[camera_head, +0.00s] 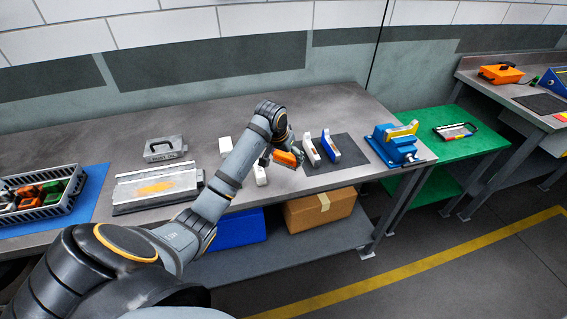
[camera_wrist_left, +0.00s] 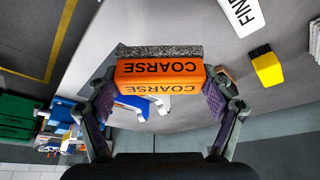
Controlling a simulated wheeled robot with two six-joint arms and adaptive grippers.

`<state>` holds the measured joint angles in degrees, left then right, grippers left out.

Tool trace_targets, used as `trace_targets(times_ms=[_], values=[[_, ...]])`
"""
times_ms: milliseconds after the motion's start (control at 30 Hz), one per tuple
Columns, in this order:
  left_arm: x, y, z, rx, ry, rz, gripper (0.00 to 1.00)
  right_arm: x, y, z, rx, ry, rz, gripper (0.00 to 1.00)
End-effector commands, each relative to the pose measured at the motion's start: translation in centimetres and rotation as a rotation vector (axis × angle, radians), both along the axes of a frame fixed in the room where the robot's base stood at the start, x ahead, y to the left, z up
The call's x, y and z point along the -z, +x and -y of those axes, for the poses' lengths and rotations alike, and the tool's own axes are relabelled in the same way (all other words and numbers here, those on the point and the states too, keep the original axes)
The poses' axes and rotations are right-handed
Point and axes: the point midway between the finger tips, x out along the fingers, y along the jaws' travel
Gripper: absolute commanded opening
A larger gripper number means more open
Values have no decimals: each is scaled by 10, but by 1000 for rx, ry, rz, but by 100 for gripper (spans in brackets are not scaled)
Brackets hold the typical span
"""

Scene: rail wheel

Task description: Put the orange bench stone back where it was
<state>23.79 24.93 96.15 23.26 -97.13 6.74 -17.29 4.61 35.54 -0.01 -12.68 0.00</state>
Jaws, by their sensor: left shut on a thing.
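The orange bench stone (camera_head: 285,158), marked COARSE with a speckled grey layer along one side, is held above the workbench (camera_head: 330,105). In the left wrist view the stone (camera_wrist_left: 160,72) lies across between the two fingers. My left gripper (camera_wrist_left: 160,88) is shut on it, one finger at each end. In the head view the left gripper (camera_head: 284,150) is just left of the dark mat (camera_head: 349,149). A white and a blue upright piece (camera_head: 331,146) stand at that mat. My right gripper is not in view.
A blue vise (camera_head: 393,147) stands at the bench's right end. A metal plate with an orange streak (camera_head: 155,188), a grey block (camera_head: 165,148) and a grey crate (camera_head: 40,195) are left. A white block marked FINE (camera_wrist_left: 243,14) lies near the stone. The bench's back is clear.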

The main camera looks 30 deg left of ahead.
Motion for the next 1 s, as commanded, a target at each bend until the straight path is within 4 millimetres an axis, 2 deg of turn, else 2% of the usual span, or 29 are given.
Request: trace_targets(times_ms=[100, 200, 367, 600, 967, 1000], values=[[17, 10, -12, -1, 0, 0, 46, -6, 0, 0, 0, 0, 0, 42], [25, 15, -17, 0, -1, 3, 46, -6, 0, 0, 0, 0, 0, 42], [30, 17, -19, 1, 1, 2, 46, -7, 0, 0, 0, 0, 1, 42], [61, 18, -22, 2, 1, 1, 46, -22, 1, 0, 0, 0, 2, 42], [67, 18, -22, 2, 1, 3, 46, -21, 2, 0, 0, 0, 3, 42], [68, 18, -22, 2, 1, 2, 85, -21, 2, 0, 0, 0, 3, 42]])
